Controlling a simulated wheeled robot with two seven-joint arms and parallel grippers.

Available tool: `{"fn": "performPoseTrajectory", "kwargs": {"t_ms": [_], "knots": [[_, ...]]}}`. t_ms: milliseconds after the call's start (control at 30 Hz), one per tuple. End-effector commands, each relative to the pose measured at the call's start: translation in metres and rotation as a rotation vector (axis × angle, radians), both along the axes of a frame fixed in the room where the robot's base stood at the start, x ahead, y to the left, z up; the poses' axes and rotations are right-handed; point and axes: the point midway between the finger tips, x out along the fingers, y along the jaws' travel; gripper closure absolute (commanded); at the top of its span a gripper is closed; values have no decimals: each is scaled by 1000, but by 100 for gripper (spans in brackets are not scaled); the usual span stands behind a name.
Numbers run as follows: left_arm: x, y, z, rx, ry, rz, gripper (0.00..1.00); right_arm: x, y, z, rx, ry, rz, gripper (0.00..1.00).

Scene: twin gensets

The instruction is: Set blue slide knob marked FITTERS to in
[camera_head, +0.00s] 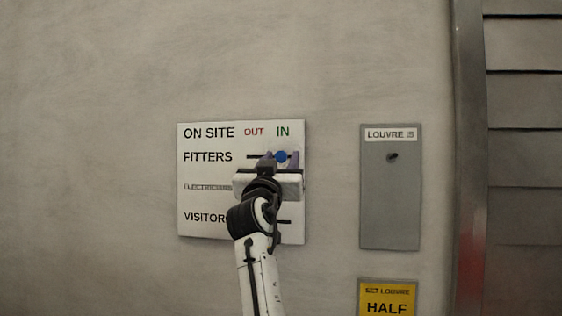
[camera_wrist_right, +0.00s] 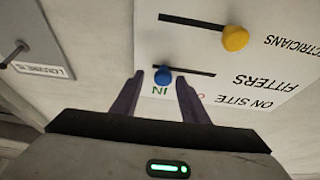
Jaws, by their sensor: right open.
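The white ON SITE board (camera_head: 210,206) is on the wall, with OUT and IN column headings. The blue FITTERS knob (camera_head: 281,156) sits under IN, towards the right end of its dark slot. In the right wrist view, which is upside down, the blue knob (camera_wrist_right: 163,75) is near the slot's left end, beside the IN label. My right gripper (camera_head: 281,161) is open, with one purple finger on each side of the knob; these fingers also show in the wrist view (camera_wrist_right: 160,80). I cannot tell whether either finger touches the knob. My left gripper is out of view.
A yellow knob (camera_wrist_right: 235,38) sits at the OUT end of the ELECTRICIANS slot. My arm covers part of the lower rows. To the right are a grey LOUVRE plate (camera_head: 390,200) and a yellow sign (camera_head: 387,298). The wall left of the board is clear.

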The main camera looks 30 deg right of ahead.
Motion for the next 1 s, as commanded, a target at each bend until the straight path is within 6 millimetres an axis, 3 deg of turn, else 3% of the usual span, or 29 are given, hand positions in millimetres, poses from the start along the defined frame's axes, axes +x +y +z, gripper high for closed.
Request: {"fn": "performPoseTrajectory", "kwargs": {"t_ms": [167, 600, 1000], "knots": [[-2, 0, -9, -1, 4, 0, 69, -10, 12, -10, 1, -1, 3, 59], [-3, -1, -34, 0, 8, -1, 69, -61, 61, -38, 1, 0, 0, 59], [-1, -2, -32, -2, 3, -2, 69, -67, 67, -39, 1, 0, -1, 59]]}}
